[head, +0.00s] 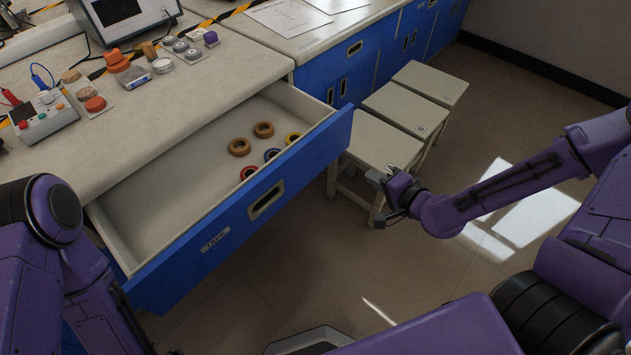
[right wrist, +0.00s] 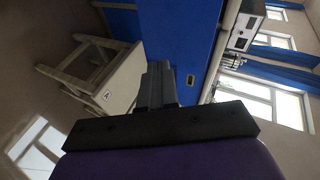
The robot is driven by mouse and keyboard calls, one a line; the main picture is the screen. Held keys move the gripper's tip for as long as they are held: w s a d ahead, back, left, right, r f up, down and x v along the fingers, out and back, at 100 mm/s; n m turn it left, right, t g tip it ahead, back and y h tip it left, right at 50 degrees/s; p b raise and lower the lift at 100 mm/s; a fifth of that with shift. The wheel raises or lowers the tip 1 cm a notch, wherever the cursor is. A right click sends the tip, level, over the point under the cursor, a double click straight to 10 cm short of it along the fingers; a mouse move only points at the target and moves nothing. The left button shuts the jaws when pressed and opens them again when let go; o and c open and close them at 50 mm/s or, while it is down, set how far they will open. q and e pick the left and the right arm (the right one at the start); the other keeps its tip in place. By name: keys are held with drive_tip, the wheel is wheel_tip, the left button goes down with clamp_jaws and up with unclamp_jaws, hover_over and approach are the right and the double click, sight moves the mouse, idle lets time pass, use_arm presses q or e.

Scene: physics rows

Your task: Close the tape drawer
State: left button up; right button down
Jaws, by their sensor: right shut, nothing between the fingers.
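The tape drawer (head: 228,226) is pulled far out from under the counter. Its blue front carries a "TAPE" label and a recessed handle (head: 265,200). Several rolls of tape, brown, red, blue and yellow, lie inside, including a brown roll (head: 239,147). My right gripper (head: 376,178) is shut and empty, to the right of the drawer front and apart from it, over the nearest stool in the picture. In the right wrist view its fingers (right wrist: 158,85) point toward a blue front (right wrist: 180,45). My left arm shows at the lower left, but its gripper is out of view.
Pale stools (head: 378,142) stand in a row to the right of the drawer. The counter (head: 150,130) above holds a monitor (head: 125,15), a small control box (head: 42,117) and jars. Blue cabinets (head: 350,68) continue behind.

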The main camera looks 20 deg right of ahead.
drive_tip(key=s+a+r+n+y, duration=0.1)
drive_tip(key=a+r+y, duration=0.1)
drive_tip(key=a+y, duration=0.25)
drive_tip(key=b, duration=0.2)
approach(306, 159)
drive_tip(key=x, duration=0.3)
drive_tip(key=b+x, duration=0.1)
drive_tip(key=x, duration=0.1)
drive_tip(key=shift+a+f, duration=0.1)
drive_tip(key=shift+f, duration=0.2)
drive_tip(key=shift+w+a, duration=0.3)
drive_tip(key=shift+w, duration=0.3)
use_arm(q)
wheel_tip(306, 159, down, 4)
drive_tip(key=shift+r, duration=0.1)
